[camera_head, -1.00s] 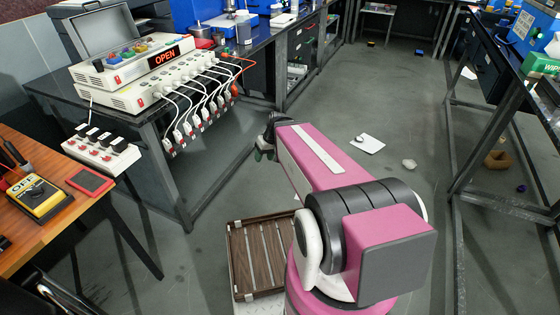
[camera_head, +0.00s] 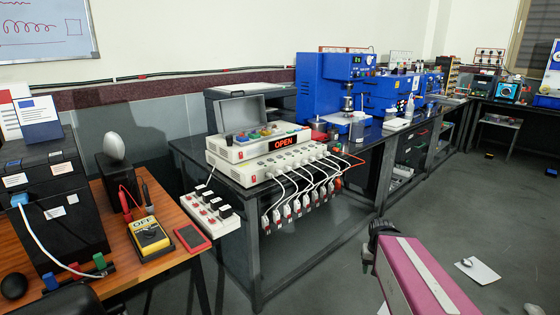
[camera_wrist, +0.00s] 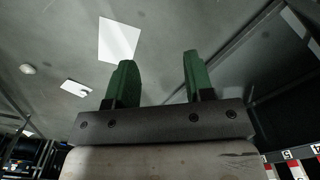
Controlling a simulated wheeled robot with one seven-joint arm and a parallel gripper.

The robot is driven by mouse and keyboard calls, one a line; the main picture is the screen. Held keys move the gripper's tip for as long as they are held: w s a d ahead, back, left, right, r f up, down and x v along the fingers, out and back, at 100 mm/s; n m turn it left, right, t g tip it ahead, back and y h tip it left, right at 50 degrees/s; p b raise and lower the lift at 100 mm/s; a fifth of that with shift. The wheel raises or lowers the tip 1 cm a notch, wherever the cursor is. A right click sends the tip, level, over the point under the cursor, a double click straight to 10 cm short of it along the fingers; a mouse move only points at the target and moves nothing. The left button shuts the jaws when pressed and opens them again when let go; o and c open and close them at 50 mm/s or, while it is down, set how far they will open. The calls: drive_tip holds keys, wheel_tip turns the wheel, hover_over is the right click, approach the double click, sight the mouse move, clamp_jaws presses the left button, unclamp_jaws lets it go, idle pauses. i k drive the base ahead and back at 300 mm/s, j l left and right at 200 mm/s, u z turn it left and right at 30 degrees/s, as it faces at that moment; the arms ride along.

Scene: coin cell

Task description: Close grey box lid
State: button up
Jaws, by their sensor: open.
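The grey box lid (camera_head: 238,112) stands raised at the back of a white instrument box (camera_head: 228,152) on the dark bench. Coloured parts show in front of the lid, and a red "OPEN" display (camera_head: 288,141) is lit on the front. In the wrist view my gripper (camera_wrist: 157,78) shows two green fingers spread apart with nothing between them. In the head view my arm is at the lower right, well away from the lid and to its right. The fingertips are not clear in the head view.
White cables with plugs hang off the bench's front edge below the box. A power strip (camera_head: 211,212) and a yellow multimeter (camera_head: 149,237) lie to the left. Blue machines (camera_head: 334,88) stand right of the box. Open floor lies in front of the bench.

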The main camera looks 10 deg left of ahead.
sight(241, 109)
drive_tip(key=i+l+u, duration=0.1)
drive_tip(key=u, duration=0.25)
drive_tip(key=i+l+u, duration=0.1)
drive_tip(key=u, duration=0.3)
drive_tip(key=i+l+u, duration=0.1)
drive_tip(key=l, duration=0.25)
drive_tip(key=i+l+u, duration=0.1)
drive_tip(key=l, duration=0.25)
drive_tip(key=i+l+u, duration=0.15)
drive_tip(key=l, duration=0.2)
drive_tip(key=i+l+u, duration=0.1)
drive_tip(key=l, duration=0.3)
drive_tip(key=i+l+u, duration=0.1)
drive_tip(key=l, duration=0.3)
